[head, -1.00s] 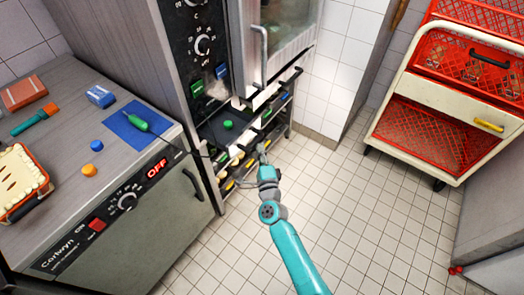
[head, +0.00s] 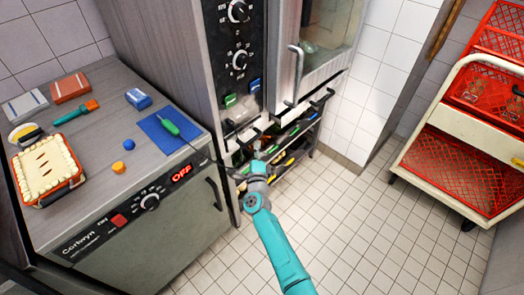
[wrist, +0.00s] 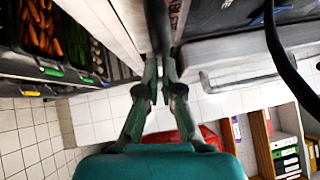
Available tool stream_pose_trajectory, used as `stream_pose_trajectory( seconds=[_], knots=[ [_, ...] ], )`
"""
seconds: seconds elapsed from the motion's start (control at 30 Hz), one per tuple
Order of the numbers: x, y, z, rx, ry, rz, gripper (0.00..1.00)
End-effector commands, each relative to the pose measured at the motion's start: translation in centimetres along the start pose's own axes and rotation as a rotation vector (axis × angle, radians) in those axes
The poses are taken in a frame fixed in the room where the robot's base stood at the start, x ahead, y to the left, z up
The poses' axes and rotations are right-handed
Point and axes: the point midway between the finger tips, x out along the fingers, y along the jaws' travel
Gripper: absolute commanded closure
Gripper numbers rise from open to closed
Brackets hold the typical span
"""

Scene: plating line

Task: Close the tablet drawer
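The tablet drawer (head: 240,132) is under the oven's control panel in the head view. It sits in or nearly in; I cannot tell whether it is flush. No tablet shows inside it now. My gripper (head: 256,150) is at the front of the drawer stack, just below and right of this drawer, and hides part of the fronts. In the wrist view my gripper's fingers (wrist: 159,78) are close together, with a dark bar just beyond their tips. I cannot tell whether they touch or hold it.
The oven door handle (head: 294,76) hangs above right of my gripper. Racks of food trays (wrist: 60,35) stand below the oven. A counter unit (head: 150,235) with an OFF display is at left, and a cart with red crates (head: 455,165) at right. The tiled floor between is clear.

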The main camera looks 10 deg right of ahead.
Motion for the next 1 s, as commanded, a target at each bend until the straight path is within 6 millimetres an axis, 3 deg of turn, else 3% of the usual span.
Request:
stream_pose_trajectory(
  seconds=[0.27, 0.47, 1.0],
  knots=[
    [0.5, -0.6, 0.8, 0.005, -0.014, -0.003, 1.0],
    [-0.2, -0.5, 0.9, 0.004, -0.016, -0.003, 1.0],
    [-9.7, -0.2, 0.1, 0.003, -0.005, -0.001, 1.0]
  ],
)
